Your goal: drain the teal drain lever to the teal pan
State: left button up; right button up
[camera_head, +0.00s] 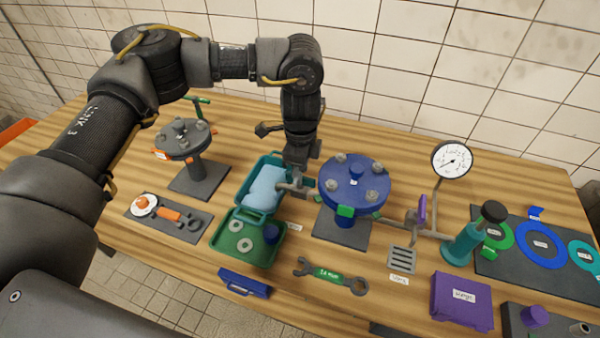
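The teal pan (243,197) stands left of the blue flanged pipe (355,182), with a pale blue mass (264,188) in it that I cannot identify as liquid or cloth. My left gripper (292,186) points down over the pan's right side, close to a grey spout or fitting at the blue flange's left. The drain lever is not clear; a small teal piece (309,181) shows just right of the gripper, partly hidden. I cannot tell whether the fingers touch it. My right gripper is not in view.
A green tray (264,256) with washers sits in front of the pan. A grey flange stand (200,180) is at left, a wrench (330,276) in front. A gauge (452,160), teal pump (464,244) and purple box (461,301) stand at right. The tiled wall is behind.

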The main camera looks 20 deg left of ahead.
pick_arm(q)
notch_tip(320, 180, up, 9)
jog(key=b, duration=0.1)
jog(key=shift+r, duration=0.1)
dwell(0.5)
